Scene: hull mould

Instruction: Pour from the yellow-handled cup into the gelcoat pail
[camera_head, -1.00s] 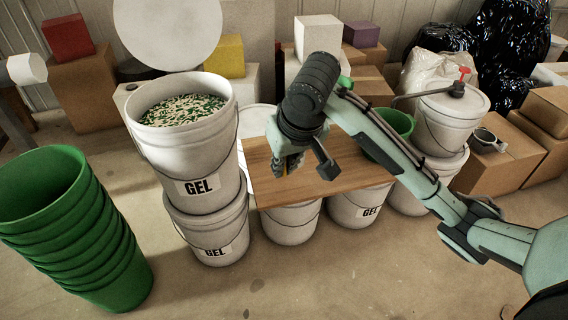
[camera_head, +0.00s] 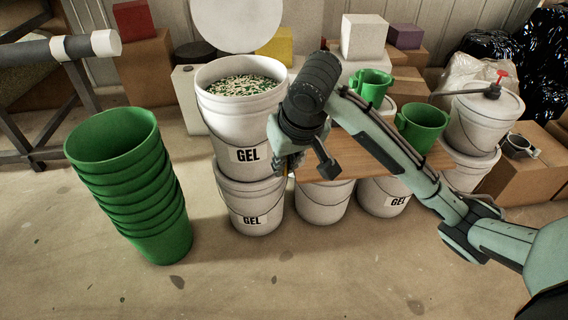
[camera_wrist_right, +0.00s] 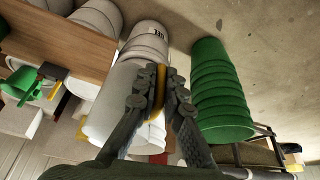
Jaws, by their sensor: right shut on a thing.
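The gelcoat pail, a white open pail labelled GEL (camera_head: 222,112), stands on another GEL pail in the head view. It is filled with green and white bits. My right gripper (camera_head: 287,160) is just right of this pail's side, lower than its rim. In the wrist view my right gripper (camera_wrist_right: 158,98) is shut on a yellow handle (camera_wrist_right: 157,88). The cup body is hidden behind the gripper, so its tilt and contents cannot be told. My left gripper is not in view.
A wooden board (camera_head: 343,164) lies across white pails right of the gelcoat pail, with green cups (camera_head: 420,128) on or behind it. A stack of green buckets (camera_head: 130,185) stands at left. The front floor is clear. Boxes (camera_head: 150,70) stand behind.

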